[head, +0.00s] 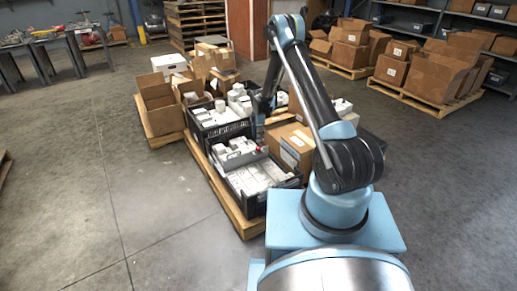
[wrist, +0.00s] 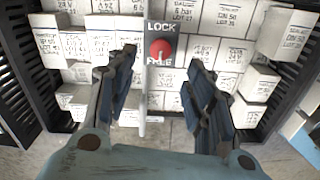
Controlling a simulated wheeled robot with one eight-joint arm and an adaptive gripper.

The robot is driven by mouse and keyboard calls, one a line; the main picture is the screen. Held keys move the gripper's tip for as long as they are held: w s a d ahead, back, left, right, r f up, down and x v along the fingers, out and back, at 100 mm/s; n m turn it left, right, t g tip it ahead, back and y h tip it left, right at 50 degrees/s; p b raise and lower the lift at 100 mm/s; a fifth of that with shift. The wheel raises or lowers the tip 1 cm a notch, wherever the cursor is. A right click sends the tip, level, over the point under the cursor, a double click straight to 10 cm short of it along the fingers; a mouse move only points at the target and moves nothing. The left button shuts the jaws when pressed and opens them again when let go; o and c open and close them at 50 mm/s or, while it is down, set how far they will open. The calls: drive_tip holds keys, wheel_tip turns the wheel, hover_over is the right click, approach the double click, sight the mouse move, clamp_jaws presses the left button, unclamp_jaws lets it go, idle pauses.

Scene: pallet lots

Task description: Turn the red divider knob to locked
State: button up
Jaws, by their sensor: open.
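The red divider knob (wrist: 160,50) shows in the wrist view on a grey plate, with LOCK printed above it and FREE below it. A pale mark on the knob points down toward FREE. In the head view the knob is a small red spot (head: 258,149) beside the grey divider (head: 238,158) in the near black crate (head: 250,205). My gripper (wrist: 162,72) is open, with one finger on each side of the knob in the picture. I see no contact between the fingers and the knob. In the head view my arm partly covers the gripper.
White labelled boxes (wrist: 200,48) fill the crate around the divider. Black slatted crate walls (wrist: 18,85) stand at both sides. A second black crate (head: 215,132) and a cardboard box (head: 290,145) share the pallet. Open floor (head: 90,200) lies to the left.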

sight(258, 149)
wheel_tip(258, 149, down, 9)
drive_tip(key=shift+r, duration=0.2)
idle(0.4)
drive_tip(key=c, duration=1.1)
